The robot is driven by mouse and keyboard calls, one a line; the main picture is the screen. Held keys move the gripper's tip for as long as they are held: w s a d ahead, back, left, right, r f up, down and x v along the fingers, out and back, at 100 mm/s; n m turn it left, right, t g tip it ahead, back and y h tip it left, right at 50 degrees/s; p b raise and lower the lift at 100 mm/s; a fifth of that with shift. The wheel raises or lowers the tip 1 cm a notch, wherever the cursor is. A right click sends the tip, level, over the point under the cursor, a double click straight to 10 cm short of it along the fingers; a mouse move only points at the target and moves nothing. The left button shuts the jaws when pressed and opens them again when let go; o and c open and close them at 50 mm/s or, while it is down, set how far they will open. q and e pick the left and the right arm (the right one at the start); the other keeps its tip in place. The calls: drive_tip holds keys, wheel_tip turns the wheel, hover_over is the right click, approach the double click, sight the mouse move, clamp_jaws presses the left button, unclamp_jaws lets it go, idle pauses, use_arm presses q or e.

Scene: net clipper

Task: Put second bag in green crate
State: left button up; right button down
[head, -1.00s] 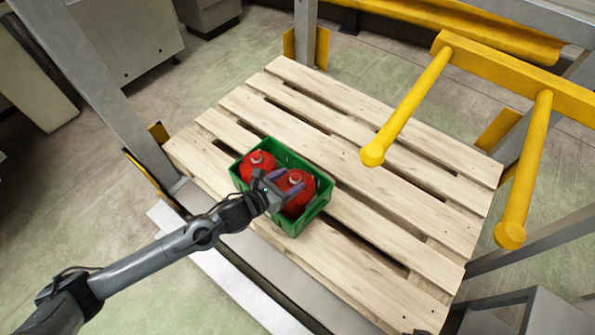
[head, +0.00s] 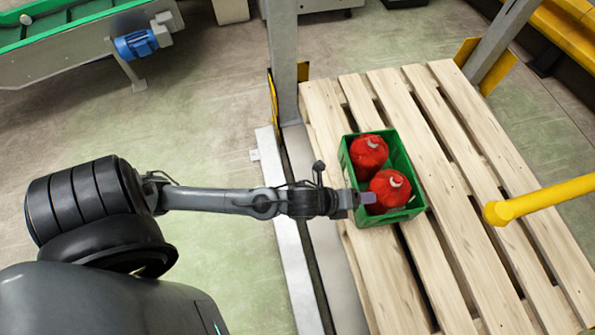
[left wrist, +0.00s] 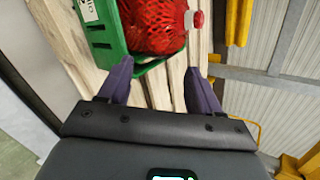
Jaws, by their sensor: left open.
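The green crate (head: 402,160) stands on the wooden pallet. Two red net bags lie inside it, a far one (head: 369,151) and a near one (head: 387,187), both with pale clipped tops. My left gripper (head: 366,198) is at the crate's near left side, beside the near bag. In the left wrist view the left gripper (left wrist: 160,78) is open with nothing between its fingers. A red bag (left wrist: 152,28) sits in the crate (left wrist: 103,38) just beyond the fingertips. My right gripper is not in view.
The wooden pallet (head: 430,263) has bare slats around the crate. A yellow bar (head: 545,198) juts in from the right above the pallet. A grey post (head: 284,60) stands at the pallet's far left corner. A green conveyor (head: 75,30) with a blue motor (head: 137,44) is at the upper left.

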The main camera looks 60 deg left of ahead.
use_arm(q)
drive_tip(key=s+a+n+g+y, duration=0.1)
drive_tip(key=s+a+n+g, duration=0.1)
drive_tip(key=s+n, duration=0.6)
drive_tip(key=s+a+f+n+g+y, duration=0.1)
drive_tip(key=s+n+g, duration=0.4)
drive_tip(key=n, duration=1)
drive_tip(key=shift+s+a+f, duration=0.3)
drive_tip(key=shift+s+a, duration=0.25)
drive_tip(key=shift+s, duration=1.15)
